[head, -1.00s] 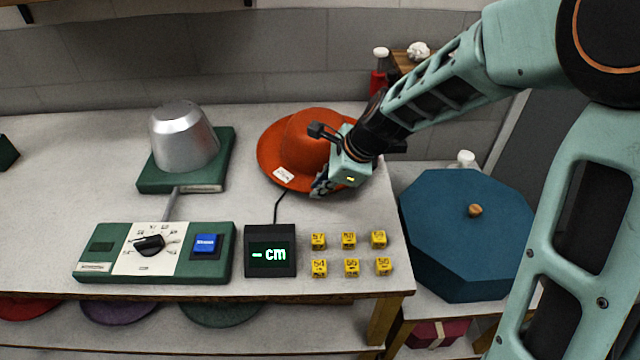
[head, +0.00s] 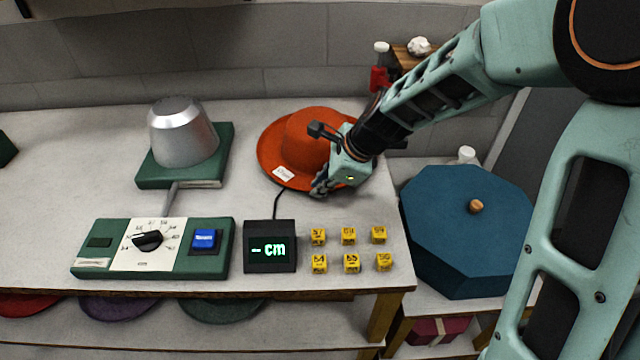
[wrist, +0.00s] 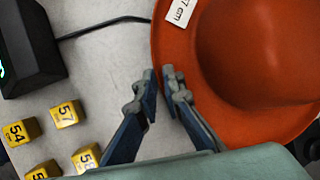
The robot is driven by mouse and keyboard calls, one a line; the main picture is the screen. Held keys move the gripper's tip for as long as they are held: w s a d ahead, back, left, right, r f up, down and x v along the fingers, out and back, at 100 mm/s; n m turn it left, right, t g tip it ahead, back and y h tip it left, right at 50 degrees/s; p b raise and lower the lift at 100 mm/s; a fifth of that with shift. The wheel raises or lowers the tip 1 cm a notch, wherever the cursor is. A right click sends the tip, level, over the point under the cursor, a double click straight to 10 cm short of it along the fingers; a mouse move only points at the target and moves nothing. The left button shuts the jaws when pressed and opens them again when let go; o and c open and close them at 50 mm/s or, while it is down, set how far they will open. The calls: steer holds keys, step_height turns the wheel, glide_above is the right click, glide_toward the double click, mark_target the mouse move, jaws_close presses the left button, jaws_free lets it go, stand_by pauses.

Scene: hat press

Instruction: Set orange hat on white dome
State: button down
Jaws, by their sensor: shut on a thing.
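The orange hat (head: 304,138) sits brim down near the back right of the bench, a white tag on its brim. It also shows in the wrist view (wrist: 265,50), the visible end of its tag reading "7 cm". My gripper (head: 319,187) is at the brim's front right edge. In the wrist view its fingertips (wrist: 160,84) are close together at the brim edge, shut on it. A silver-grey dome (head: 182,132) stands on a green base to the left, bare on top. I see no plainly white dome; what is under the hat is hidden.
A black display (head: 270,247) reads "- cm"; its cable runs towards the hat. Several yellow number cubes (head: 350,262) stand in front of the hat. A green control box (head: 108,260) has a dial and blue button. A blue octagonal box (head: 465,235) stands right. Bench between dome and hat is clear.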

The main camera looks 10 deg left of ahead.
steer(key=shift+f, duration=0.2)
steer(key=c, duration=2)
jaws_free()
steer(key=shift+r, duration=0.15)
